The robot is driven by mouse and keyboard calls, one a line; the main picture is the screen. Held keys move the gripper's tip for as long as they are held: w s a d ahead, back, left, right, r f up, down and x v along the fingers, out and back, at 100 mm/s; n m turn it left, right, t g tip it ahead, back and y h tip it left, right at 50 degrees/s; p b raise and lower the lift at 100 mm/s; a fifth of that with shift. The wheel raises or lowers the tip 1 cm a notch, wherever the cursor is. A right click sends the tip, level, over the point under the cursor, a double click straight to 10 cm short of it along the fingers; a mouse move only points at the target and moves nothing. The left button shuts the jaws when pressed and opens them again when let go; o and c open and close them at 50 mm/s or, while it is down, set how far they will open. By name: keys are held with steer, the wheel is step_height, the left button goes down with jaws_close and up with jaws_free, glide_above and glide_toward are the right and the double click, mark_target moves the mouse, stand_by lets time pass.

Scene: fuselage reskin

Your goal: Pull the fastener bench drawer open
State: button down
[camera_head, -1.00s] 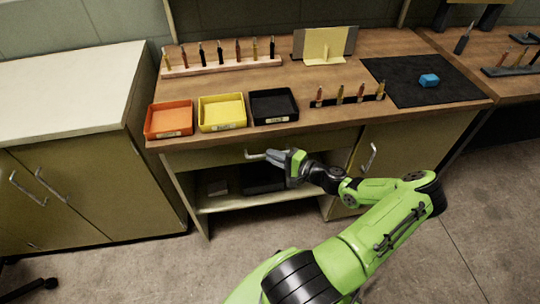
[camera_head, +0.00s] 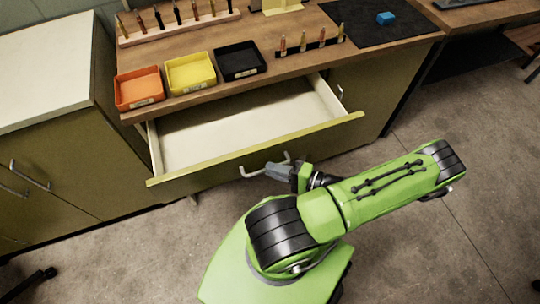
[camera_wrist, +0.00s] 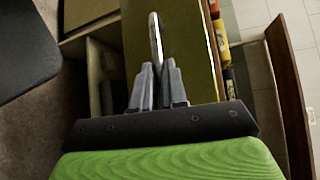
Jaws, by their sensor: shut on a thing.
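The fastener bench drawer (camera_head: 240,125) stands well out from the bench in the head view, and its pale inside looks empty. Its olive front panel (camera_head: 215,163) carries a metal bar handle (camera_head: 252,173). My gripper (camera_head: 279,168) is shut on the handle near the middle of the drawer front. In the wrist view the two grey fingers (camera_wrist: 158,88) close on either side of the handle (camera_wrist: 155,40). The exact contact on the handle is partly hidden by the fingers.
Orange (camera_head: 139,89), yellow (camera_head: 190,73) and black (camera_head: 240,61) trays stand along the bench's front edge above the drawer. A blue block (camera_head: 385,18) lies on a black mat (camera_head: 365,28). A white-topped cabinet (camera_head: 45,75) stands at left. Floor shows in front of the drawer.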

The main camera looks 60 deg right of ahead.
steer(key=shift+s+a, duration=0.2)
steer(key=shift+s, duration=0.05)
steer(key=c, duration=1.2)
jaws_free()
steer(key=shift+o, duration=0.2)
steer(key=shift+s, duration=0.1)
steer(key=p+v, duration=0.1)
steer(key=v, duration=1.4)
steer(key=shift+s, duration=0.3)
steer(key=shift+d+r, duration=0.1)
